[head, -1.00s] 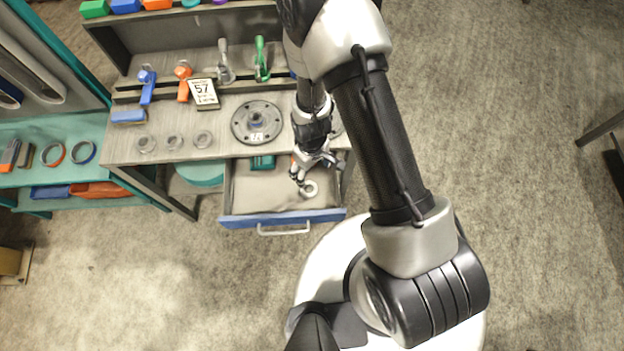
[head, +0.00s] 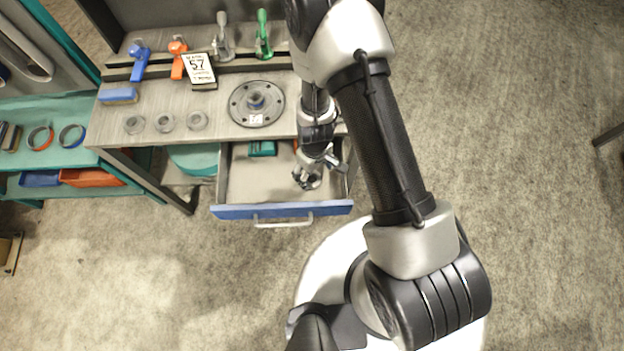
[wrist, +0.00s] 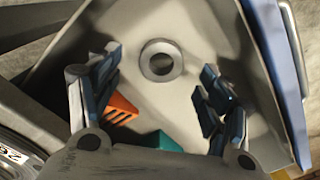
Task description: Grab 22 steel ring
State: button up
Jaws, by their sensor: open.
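A grey steel ring (wrist: 161,60) lies flat on the drawer floor in the wrist view, with a dark hole in its middle. I see no number on it. My gripper (wrist: 160,95) is open and empty, its two fingers spread wide. The ring shows between and beyond the fingertips, apart from both. In the head view my gripper (head: 308,180) is over the open drawer (head: 245,185) and hides the ring.
An orange piece (wrist: 120,107) and a teal piece (wrist: 158,144) lie in the drawer near my fingers. The blue drawer front (head: 283,211) and side walls surround the space. Several grey rings (head: 166,122) and a round flanged plate (head: 257,103) sit on the bench top.

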aim_at(312, 178)
jog(key=f+b, duration=0.1)
jog(key=f, duration=0.1)
jog(key=f+b, duration=0.1)
jog(key=f, duration=0.1)
jog(key=shift+w+a+b, duration=0.2)
jog(key=shift+a+b, duration=0.1)
jog(key=shift+f+b, duration=0.55)
jog(key=shift+r, duration=0.1)
jog(key=c, duration=1.4)
